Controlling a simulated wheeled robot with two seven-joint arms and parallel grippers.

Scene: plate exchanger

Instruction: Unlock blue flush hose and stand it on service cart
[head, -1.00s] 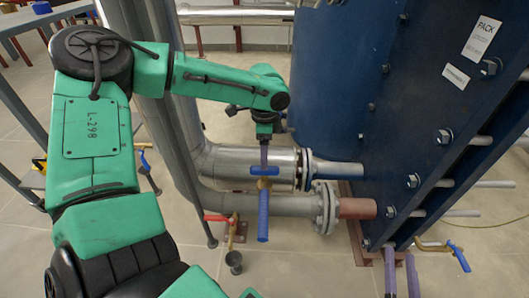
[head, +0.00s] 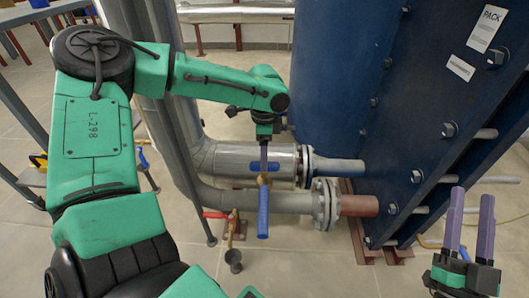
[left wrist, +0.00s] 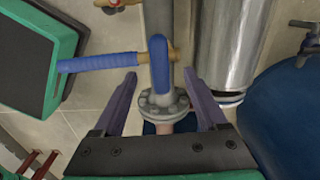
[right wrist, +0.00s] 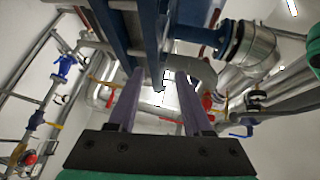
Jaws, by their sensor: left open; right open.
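The blue flush hose (head: 263,213) points toward me from a brass fitting (head: 264,181) beside the grey pipe. In the left wrist view its ribbed blue body (left wrist: 100,64) runs left from the brass. A blue lever (left wrist: 160,62) lies across the fitting. My left gripper (head: 264,156) points down over the lever, open. In the left wrist view its fingers (left wrist: 160,82) stand either side of the lever, with gaps. My right gripper (head: 470,205) is open and empty at lower right, fingers up; they also show in the right wrist view (right wrist: 160,75). I cannot identify the service cart surely.
The large blue plate exchanger (head: 440,110) with bolts fills the right. A red-handled valve (head: 216,215) stands left of the hose. Silver and grey pipes (head: 250,160) run behind it. A metal frame (head: 22,115) stands at far left. The floor in front is clear.

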